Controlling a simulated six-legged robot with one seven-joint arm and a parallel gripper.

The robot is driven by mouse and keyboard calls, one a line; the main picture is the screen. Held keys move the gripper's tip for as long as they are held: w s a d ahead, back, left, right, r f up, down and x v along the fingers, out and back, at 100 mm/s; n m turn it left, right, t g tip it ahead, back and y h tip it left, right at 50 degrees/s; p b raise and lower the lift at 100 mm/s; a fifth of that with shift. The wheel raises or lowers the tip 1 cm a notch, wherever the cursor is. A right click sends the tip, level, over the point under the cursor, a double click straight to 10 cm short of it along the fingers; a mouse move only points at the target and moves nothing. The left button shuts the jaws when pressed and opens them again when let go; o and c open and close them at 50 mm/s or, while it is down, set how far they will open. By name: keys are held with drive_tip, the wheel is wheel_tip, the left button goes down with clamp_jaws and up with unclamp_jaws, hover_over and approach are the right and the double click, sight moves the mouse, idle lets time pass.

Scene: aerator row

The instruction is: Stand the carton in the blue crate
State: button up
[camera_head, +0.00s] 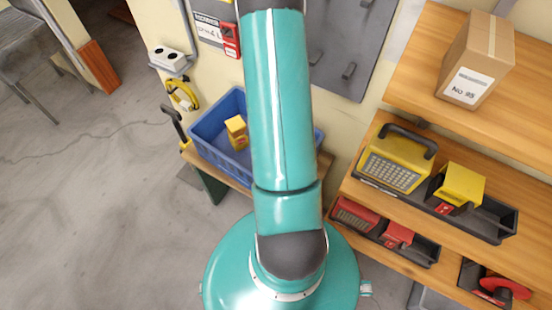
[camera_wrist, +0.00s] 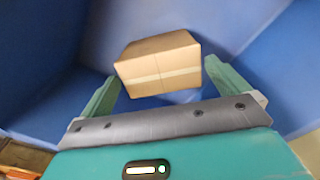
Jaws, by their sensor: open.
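The brown carton (camera_wrist: 158,64) with a pale tape band is inside the blue crate in the wrist view. Whether it rests upright on its base I cannot tell. My gripper (camera_wrist: 161,76) is open, with one teal finger at each side of the carton's near end, and no clear grip on it. The blue crate (camera_head: 209,139) stands on a low wooden bench in the head view, and its blue walls (camera_wrist: 45,60) surround the carton in the wrist view.
At right, a wooden shelf (camera_head: 425,75) holds another carton (camera_head: 478,62) marked "No 95". Lower shelves hold yellow (camera_head: 398,163) and red items in dark trays. Grey floor (camera_head: 100,200) at left is open.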

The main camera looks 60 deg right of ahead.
wheel_tip(320, 180, up, 5)
drive_tip(key=shift+r, duration=0.1)
drive_tip(key=shift+w+r, duration=0.25)
drive_tip(key=shift+w, duration=0.05)
drive_tip(key=w+a+r+n+t, duration=0.1)
drive_tip(key=w+a+r+n, duration=0.3)
drive_tip(key=r, duration=0.3)
drive_tip(key=w+a+r+n+t, duration=0.1)
drive_tip(key=w+a+r+n, duration=0.3)
drive_tip(key=r, duration=0.3)
drive_tip(key=w+a+r+n+t, duration=0.1)
drive_tip(key=w+a+r+n, duration=0.1)
drive_tip(key=a+r+n, duration=0.5)
drive_tip(key=s+a+r+n+t, duration=0.1)
drive_tip(key=s+a+r+n, duration=0.3)
drive_tip(key=a+r+n, duration=0.2)
drive_tip(key=s+a+r+n+t, duration=0.1)
drive_tip(key=s+a+r+n, duration=0.3)
drive_tip(key=a+r, duration=0.5)
drive_tip(key=shift+s+a+r+n+t, duration=0.25)
drive_tip(key=shift+s+r+n+t, duration=0.05)
drive_tip(key=shift+r+n, duration=0.7)
